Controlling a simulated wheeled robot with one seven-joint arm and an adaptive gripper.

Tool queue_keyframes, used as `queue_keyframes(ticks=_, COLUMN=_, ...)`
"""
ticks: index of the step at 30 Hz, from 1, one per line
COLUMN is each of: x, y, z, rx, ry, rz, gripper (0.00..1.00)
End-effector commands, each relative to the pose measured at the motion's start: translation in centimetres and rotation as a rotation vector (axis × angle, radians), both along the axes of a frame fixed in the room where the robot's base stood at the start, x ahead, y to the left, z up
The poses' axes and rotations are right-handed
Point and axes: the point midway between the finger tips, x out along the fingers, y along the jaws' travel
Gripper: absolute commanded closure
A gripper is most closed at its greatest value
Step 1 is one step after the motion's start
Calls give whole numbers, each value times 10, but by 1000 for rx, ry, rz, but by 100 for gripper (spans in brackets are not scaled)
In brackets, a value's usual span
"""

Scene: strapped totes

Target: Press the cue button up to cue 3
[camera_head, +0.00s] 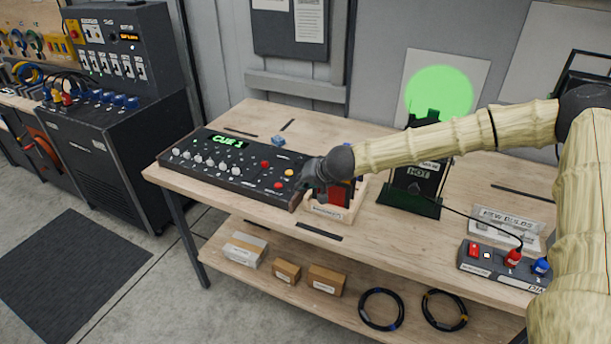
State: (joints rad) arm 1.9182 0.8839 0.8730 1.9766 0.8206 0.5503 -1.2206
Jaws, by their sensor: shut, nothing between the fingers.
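A black control console (252,179) lies on the wooden table, left of my arm. Its green lit display (228,141) reads "CUE" and a digit that is too blurred to be sure of. The console has a row of pale knobs, red buttons (265,164) and a yellow button (289,172) toward its right end. I cannot tell which one is the cue button. My gripper (306,187) is shut and empty at the console's right end, close to the yellow button. It hides part of that end, and I cannot tell whether it touches anything.
A wooden holder (323,212) with a red item stands under my wrist. A black stand marked HOT (415,190) with a green disc (438,91) stands behind my arm. A small box with red and blue knobs (487,262) is at right.

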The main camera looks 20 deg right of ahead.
Motion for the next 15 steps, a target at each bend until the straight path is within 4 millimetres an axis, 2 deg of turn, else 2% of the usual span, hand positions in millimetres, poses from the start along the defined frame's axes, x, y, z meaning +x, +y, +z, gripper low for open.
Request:
queue_keyframes(ticks=8, x=-30, y=27, z=-44, rx=-33, ry=57, rz=35, gripper=100)
queue_keyframes(ticks=11, x=-46, y=36, z=-63, rx=-49, ry=80, rz=48, gripper=100)
queue_keyframes(ticks=15, x=-77, y=52, z=-98, rx=-77, ry=126, rz=73, gripper=100)
